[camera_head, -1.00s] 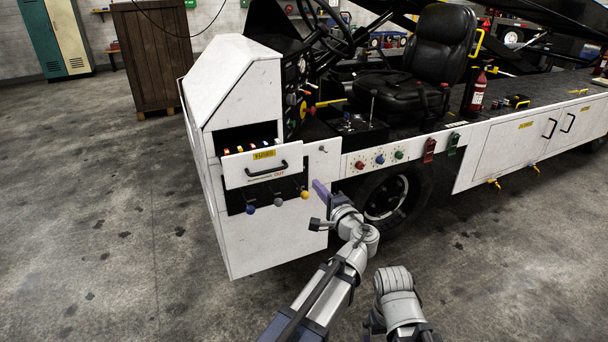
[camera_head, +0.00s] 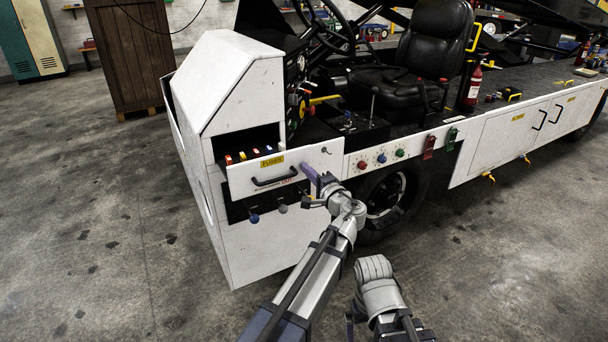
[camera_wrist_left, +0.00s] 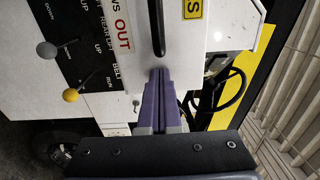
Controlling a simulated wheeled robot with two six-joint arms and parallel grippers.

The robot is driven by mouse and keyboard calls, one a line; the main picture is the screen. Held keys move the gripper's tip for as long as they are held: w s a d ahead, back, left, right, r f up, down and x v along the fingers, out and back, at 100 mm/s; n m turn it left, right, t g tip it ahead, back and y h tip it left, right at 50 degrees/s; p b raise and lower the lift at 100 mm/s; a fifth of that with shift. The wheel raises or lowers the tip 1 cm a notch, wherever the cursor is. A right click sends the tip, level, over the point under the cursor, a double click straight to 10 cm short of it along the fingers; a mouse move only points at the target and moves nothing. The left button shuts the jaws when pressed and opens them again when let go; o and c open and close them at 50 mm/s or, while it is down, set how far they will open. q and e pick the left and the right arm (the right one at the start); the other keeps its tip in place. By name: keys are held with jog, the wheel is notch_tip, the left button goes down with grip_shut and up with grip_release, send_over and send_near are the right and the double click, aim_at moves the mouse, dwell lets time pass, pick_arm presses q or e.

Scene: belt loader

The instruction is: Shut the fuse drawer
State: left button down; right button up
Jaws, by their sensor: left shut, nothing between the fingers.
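The fuse drawer (camera_head: 240,183) is a white front with a dark bar handle (camera_head: 274,178) and a yellow label, on the white console's near face. It stands out from the console, and coloured fuses (camera_head: 250,154) show in the gap behind its top. My left gripper (camera_head: 308,170) is shut and empty, its purple fingertips at the right part of the drawer front, right of the handle. In the left wrist view the fingertips (camera_wrist_left: 159,72) are against or very close to the white front; I cannot tell whether they touch.
Knobbed levers (camera_head: 254,218) sit on a black panel below the drawer, partly hidden by my left arm. A seat (camera_head: 420,60) and a row of coloured buttons (camera_head: 380,158) are to the right. A brown crate (camera_head: 130,55) stands behind left. Floor at left is clear.

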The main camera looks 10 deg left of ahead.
aim_at(298, 160)
dwell(0.3)
pick_arm(q)
jog(key=x, duration=2)
jog(key=shift+w+a, duration=0.2)
jog(key=shift+w, duration=0.05)
jog(key=shift+w+a+r, duration=0.1)
pick_arm(e)
jog(key=shift+s, duration=0.1)
pick_arm(q)
jog(key=shift+w+a+r, duration=0.1)
jog(key=shift+w, duration=0.05)
jog(key=shift+s, duration=0.25)
jog(key=v, duration=1.4)
jog(key=shift+s+d, duration=0.1)
jog(key=shift+d, duration=0.25)
pick_arm(e)
jog(key=shift+d, duration=0.8)
